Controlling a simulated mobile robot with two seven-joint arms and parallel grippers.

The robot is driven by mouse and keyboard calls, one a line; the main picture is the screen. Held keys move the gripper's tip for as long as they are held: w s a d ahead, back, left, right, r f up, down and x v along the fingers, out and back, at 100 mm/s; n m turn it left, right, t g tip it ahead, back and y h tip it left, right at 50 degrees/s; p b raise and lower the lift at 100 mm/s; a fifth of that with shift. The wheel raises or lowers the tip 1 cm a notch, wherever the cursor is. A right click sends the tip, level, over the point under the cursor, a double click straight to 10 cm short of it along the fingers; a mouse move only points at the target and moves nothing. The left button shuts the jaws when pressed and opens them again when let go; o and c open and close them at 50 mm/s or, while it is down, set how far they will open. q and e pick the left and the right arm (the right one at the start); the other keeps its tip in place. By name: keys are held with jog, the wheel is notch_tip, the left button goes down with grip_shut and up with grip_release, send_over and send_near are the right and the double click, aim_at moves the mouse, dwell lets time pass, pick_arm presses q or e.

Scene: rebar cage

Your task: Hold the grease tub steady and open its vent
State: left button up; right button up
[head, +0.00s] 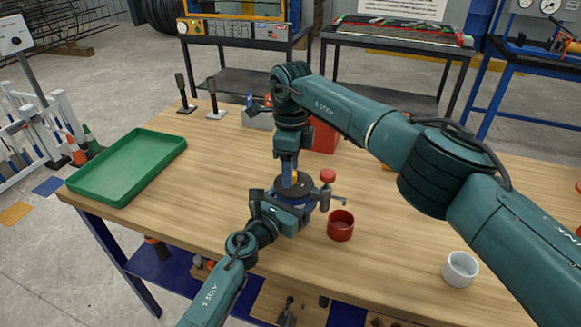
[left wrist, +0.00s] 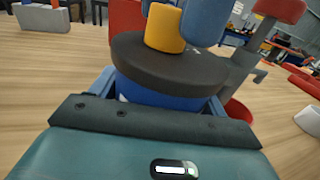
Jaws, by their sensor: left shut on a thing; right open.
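The grease tub (head: 311,187) stands on the wooden table, with a dark lid that shows in the left wrist view (left wrist: 165,68) above a blue body (left wrist: 165,97). An orange-yellow vent cap (left wrist: 165,28) stands on the lid. My left gripper (head: 287,207) is shut on the tub's body from the near side, a blue finger showing at each side in the left wrist view. My right gripper (head: 289,178) points down over the lid and is open. Its blue fingers are at the cap, one in front on the right; whether they touch it is unclear.
A red-topped post (head: 327,176) with a side lever stands close right of the tub. A red cup (head: 340,226) is nearby, a white cup (head: 460,268) farther right. A green tray (head: 125,167) lies left. A grey box (head: 258,120) and a red box (head: 325,138) stand behind.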

jog(key=shift+f, duration=0.2)
jog(key=c, duration=1)
